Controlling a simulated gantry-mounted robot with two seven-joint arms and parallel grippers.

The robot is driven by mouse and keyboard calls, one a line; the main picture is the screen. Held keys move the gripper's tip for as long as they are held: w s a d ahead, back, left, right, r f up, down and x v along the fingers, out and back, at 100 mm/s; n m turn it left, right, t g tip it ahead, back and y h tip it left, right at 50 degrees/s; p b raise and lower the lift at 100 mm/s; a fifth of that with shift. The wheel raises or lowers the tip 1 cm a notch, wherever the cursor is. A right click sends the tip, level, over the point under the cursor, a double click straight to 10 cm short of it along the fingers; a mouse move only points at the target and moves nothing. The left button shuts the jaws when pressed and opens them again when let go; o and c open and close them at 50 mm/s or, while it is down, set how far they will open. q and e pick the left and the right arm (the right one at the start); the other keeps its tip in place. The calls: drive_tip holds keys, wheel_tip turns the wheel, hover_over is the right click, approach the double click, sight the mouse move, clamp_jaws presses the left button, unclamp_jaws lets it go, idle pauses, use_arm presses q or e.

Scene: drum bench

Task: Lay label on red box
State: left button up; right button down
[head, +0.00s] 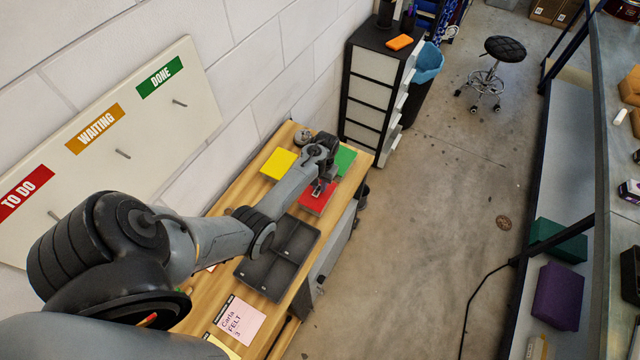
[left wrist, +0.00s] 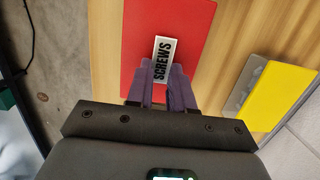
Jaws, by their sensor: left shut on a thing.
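The red box (head: 314,204) lies on the wooden bench, between the green box and a dark tray. Its red top also fills the middle of the left wrist view (left wrist: 205,25). My left gripper (head: 321,187) is over the red box, pointing down. In the left wrist view its purple fingers (left wrist: 162,82) are shut on one end of the label, and the rest sticks out over the red top. I cannot tell whether the label touches the box. My right gripper is out of view.
A yellow box (head: 278,163) and a green box (head: 345,160) lie close by on the bench (head: 228,200). A dark compartment tray (head: 280,257) and a pink note (head: 238,322) lie nearer. A wall board (head: 110,150) stands behind; a drawer cabinet (head: 368,88) stands beyond.

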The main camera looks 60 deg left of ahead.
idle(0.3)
use_arm(q)
drive_tip(key=o, duration=0.7)
drive_tip(key=shift+o, duration=0.2)
drive_tip(key=shift+r, duration=0.15)
wheel_tip(320, 180, up, 15)
drive_tip(key=w+p, duration=0.1)
drive_tip(key=p, duration=0.6)
drive_tip(key=shift+w+a+r, duration=0.2)
drive_tip(key=shift+w+a, duration=0.05)
drive_tip(key=shift+a, duration=0.05)
idle(0.6)
